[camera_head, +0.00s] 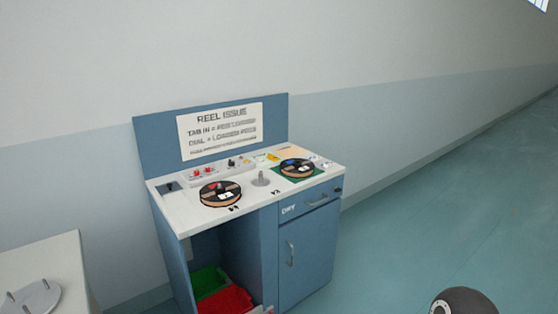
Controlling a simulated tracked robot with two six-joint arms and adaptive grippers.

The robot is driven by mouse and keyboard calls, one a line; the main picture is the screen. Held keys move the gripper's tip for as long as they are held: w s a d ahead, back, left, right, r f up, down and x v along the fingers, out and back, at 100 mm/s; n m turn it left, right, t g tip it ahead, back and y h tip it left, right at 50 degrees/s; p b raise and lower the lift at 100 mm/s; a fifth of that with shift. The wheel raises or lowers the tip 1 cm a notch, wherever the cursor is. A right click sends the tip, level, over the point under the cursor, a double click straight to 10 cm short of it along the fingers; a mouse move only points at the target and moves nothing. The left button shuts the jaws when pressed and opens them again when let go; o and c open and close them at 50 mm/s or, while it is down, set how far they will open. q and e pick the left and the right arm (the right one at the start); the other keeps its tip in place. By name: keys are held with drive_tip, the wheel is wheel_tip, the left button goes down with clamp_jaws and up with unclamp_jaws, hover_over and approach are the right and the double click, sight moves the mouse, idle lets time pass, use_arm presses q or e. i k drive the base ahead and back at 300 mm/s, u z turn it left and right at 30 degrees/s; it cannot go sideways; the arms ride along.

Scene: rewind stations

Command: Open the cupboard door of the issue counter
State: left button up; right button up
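The issue counter (190,215) stands against the wall, left of the picture's middle, with a white top and a blue body. Its cupboard door (312,265) is the blue panel at the right of the front, and it looks shut, flush with the body. A small upright metal handle (291,253) sits near the door's left edge. A drawer (311,205) with lettering and a bar handle is above the door and looks shut. Neither of my grippers is in view.
Two reels, one on the left (220,193) and one on the right (297,167), lie on the top. A green bin (208,281) and a red bin (226,299) stand in the open bay left of the door. A white table (60,260) is at lower left.

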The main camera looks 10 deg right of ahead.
sight(307, 243)
drive_tip(key=z, duration=0.1)
drive_tip(key=i, duration=1.3)
drive_tip(key=z, duration=0.4)
drive_tip(key=k, duration=1.05)
drive_tip(key=z, duration=0.3)
drive_tip(key=i, duration=1.7)
drive_tip(key=u, duration=0.75)
drive_tip(key=k, duration=0.85)
drive_tip(key=z, duration=0.05)
